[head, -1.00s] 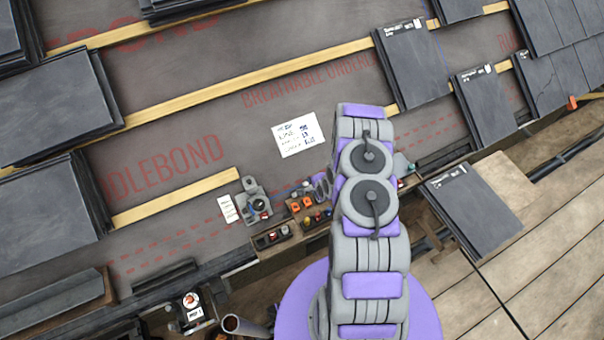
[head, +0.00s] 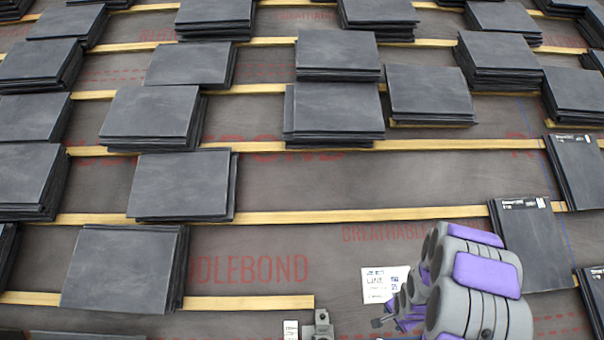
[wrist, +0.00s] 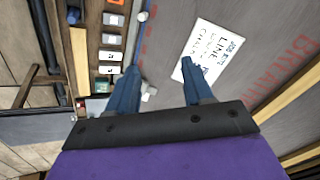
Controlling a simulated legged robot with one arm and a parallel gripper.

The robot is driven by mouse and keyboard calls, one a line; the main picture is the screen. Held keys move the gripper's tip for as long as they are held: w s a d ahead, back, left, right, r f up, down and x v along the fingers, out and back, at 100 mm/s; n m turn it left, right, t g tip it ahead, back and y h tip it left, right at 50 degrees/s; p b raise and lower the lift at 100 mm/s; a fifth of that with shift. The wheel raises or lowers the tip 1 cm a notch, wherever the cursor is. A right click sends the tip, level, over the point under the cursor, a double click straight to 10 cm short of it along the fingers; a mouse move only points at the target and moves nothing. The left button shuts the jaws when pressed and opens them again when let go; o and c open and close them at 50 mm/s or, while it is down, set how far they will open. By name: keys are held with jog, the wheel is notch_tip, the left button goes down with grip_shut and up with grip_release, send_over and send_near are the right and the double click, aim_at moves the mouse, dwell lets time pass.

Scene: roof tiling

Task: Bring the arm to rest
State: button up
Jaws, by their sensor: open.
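My arm (head: 475,285) is at the lower right of the head view, bent over the roof underlay. In the wrist view my gripper (wrist: 160,72) is open, its two blue fingers apart with nothing between them. A white card with handwriting (wrist: 208,55) lies on the underlay beyond the right finger. The same card shows in the head view (head: 382,285), just left of my arm, which covers its right edge. My fingers cannot be made out clearly in the head view.
Several slate stacks (head: 335,108) sit along the wooden battens (head: 350,216). Labelled slates (head: 530,240) lie right of my arm. In the wrist view, a tray of small parts (wrist: 111,40) lies left of the fingers. Bare underlay (head: 300,185) is open in the middle.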

jog(key=s+a+r+n+g, duration=0.1)
jog(key=s+a+r+n, duration=0.1)
jog(key=s+r, duration=0.35)
jog(key=s+a+r+n+g, duration=0.1)
jog(key=s+a+r+n, duration=0.15)
jog(key=r, duration=0.65)
jog(key=s+a+r+n+g, duration=0.1)
jog(key=s+a+r+n, duration=0.2)
jog(key=r, duration=0.4)
jog(key=s+a+r+n+g, duration=0.1)
jog(key=s+r, duration=0.5)
jog(key=s, duration=0.6)
jog(key=s+a+r+n+g, duration=0.2)
jog(key=s+a+r, duration=0.4)
jog(key=s, duration=0.7)
jog(key=shift+a+n, duration=0.2)
jog(key=shift+n, duration=0.65)
jog(key=shift+r, duration=0.1)
